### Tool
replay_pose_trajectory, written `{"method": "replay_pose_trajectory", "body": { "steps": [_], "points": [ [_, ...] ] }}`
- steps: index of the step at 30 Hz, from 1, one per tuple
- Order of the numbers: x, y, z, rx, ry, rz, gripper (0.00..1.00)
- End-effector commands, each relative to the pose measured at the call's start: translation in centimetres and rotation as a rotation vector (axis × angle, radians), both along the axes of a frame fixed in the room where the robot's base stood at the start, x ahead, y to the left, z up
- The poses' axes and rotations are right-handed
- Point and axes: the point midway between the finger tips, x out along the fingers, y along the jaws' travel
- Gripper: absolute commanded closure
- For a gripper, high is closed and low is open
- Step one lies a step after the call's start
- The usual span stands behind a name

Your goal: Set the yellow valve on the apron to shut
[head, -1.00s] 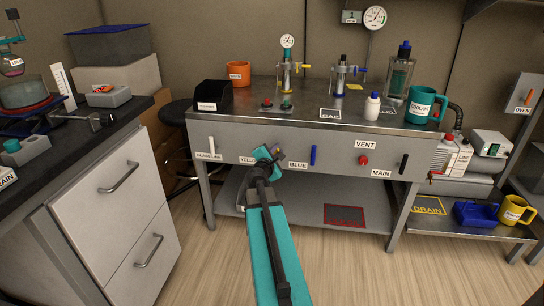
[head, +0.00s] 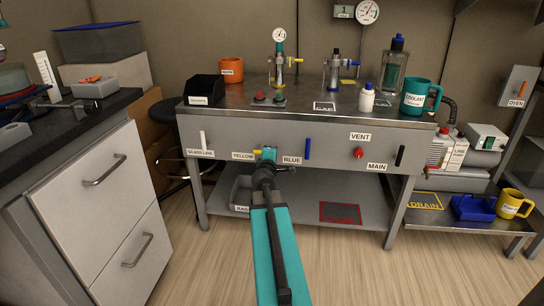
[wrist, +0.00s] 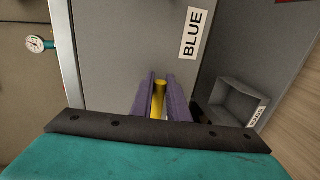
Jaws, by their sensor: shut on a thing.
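The yellow valve (head: 257,152) is on the front apron (head: 330,149) of the steel bench, between the YELLOW and BLUE labels. In the head view its lever end sticks out to the left of my gripper (head: 268,154) and looks about level; the rest is hidden behind the gripper. In the wrist view the yellow lever (wrist: 159,98) lies between the two purple fingers of my gripper (wrist: 160,88), which are shut on it. The wrist picture is rolled, so the BLUE label (wrist: 193,34) reads sideways.
The white GLASSLINE handle (head: 203,140), blue handle (head: 307,149) and black MAIN handle (head: 401,156) stand roughly upright on the apron. A red VENT knob (head: 358,153) is there too. A grey bin (head: 240,192) sits on the shelf below my gripper.

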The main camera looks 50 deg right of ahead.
Motion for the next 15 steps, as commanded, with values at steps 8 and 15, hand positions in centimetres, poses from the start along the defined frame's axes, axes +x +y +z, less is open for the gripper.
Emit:
{"method": "replay_pose_trajectory", "body": {
  "steps": [8,15],
  "points": [
    [0.03,-0.65,0.30,-0.002,-0.006,-0.005,1.00],
    [0.04,-0.47,0.21,-0.001,-0.004,-0.004,0.67]
  ]
}}
